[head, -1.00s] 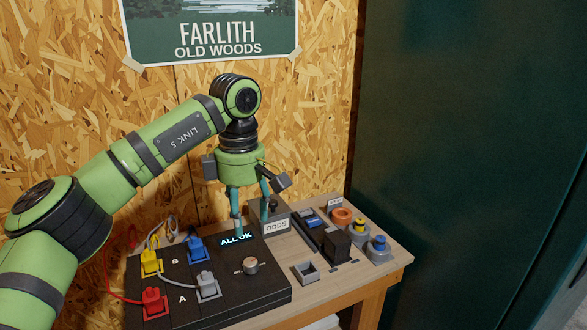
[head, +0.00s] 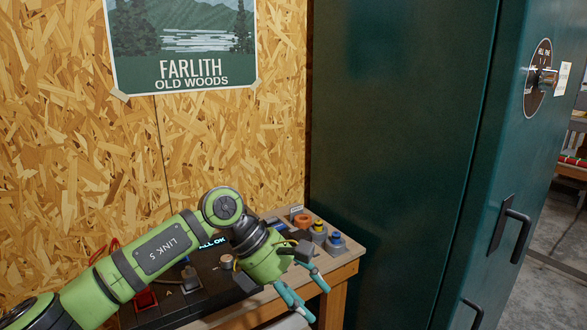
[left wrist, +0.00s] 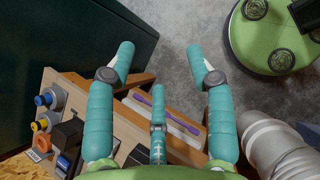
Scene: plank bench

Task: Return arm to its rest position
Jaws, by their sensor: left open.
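My left arm (head: 165,250) is green with black joint bands and comes in from the lower left in the head view. Its gripper (head: 319,305) has teal fingers that are spread and empty. It hangs out past the front right part of the plank bench (head: 343,272), pointing down and to the right. In the left wrist view the open gripper (left wrist: 160,60) shows nothing between its fingers. The bench (left wrist: 125,120) and grey floor (left wrist: 180,30) lie beyond it. The arm hides much of the black panel (head: 205,262); part of its lit "ALL OK" display shows. My right gripper is not in view.
A tall dark green cabinet (head: 400,150) is close on the right.

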